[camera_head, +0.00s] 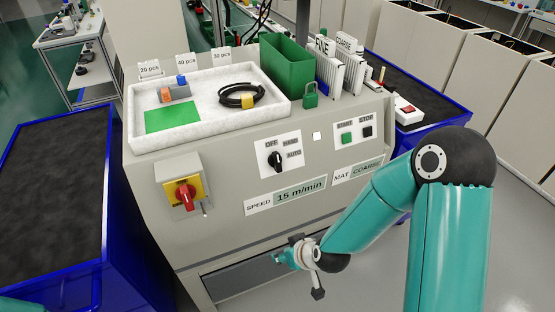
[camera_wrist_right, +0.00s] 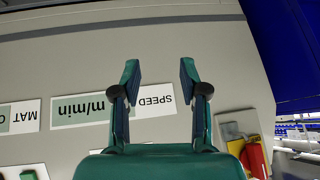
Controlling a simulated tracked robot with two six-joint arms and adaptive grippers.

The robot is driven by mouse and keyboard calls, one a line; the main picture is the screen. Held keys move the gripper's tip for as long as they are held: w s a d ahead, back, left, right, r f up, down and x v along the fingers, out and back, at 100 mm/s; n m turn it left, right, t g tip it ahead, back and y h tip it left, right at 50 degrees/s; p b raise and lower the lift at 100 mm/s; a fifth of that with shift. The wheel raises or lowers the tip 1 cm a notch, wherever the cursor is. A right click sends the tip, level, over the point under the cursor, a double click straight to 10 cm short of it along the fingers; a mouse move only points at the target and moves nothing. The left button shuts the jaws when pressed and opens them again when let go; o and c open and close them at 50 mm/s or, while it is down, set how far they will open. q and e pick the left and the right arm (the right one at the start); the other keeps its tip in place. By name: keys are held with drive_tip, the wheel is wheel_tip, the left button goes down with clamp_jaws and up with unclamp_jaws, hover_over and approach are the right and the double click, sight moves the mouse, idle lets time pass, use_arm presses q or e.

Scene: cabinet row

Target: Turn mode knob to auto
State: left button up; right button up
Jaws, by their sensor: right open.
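The mode knob (camera_head: 277,160) is a black rotary handle on a white plate on the front of the grey cabinet. The plate reads OFF, HAND and AUTO, with the AUTO label (camera_head: 294,154) right of the knob. The handle stands roughly upright, towards the OFF side; its exact pointing is too small to tell. My right gripper (camera_head: 284,257) is low in front of the cabinet, below the knob and apart from it. In the right wrist view the gripper (camera_wrist_right: 160,75) is open and empty, before the upside-down SPEED label (camera_wrist_right: 154,99). The knob is not visible there.
A red emergency-type switch on yellow (camera_head: 186,194) sits left of the knob; START (camera_head: 347,138) and STOP (camera_head: 367,132) buttons sit right. A white tray (camera_head: 205,137) and green bin (camera_head: 287,67) stand on top. Blue carts (camera_head: 110,215) flank the cabinet.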

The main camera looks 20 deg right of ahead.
drive_tip(key=w+d+r+t+h+b, duration=0.1)
drive_tip(key=w+d+r+t, duration=0.1)
drive_tip(key=r, duration=0.3)
drive_tip(key=w+d+r+t, duration=0.2)
drive_tip(key=r, duration=0.3)
drive_tip(key=t+b, duration=0.2)
drive_tip(key=t, duration=0.1)
approach(278, 157)
drive_tip(key=shift+m+h, duration=0.4)
drive_tip(key=x, duration=0.3)
drive_tip(key=p+x, duration=0.1)
drive_tip(key=x, duration=0.3)
drive_tip(key=p+x, duration=0.1)
drive_tip(key=x, duration=0.2)
drive_tip(key=shift+w+a, duration=0.15)
drive_tip(key=shift+a, duration=0.15)
drive_tip(key=shift+c, duration=0.2)
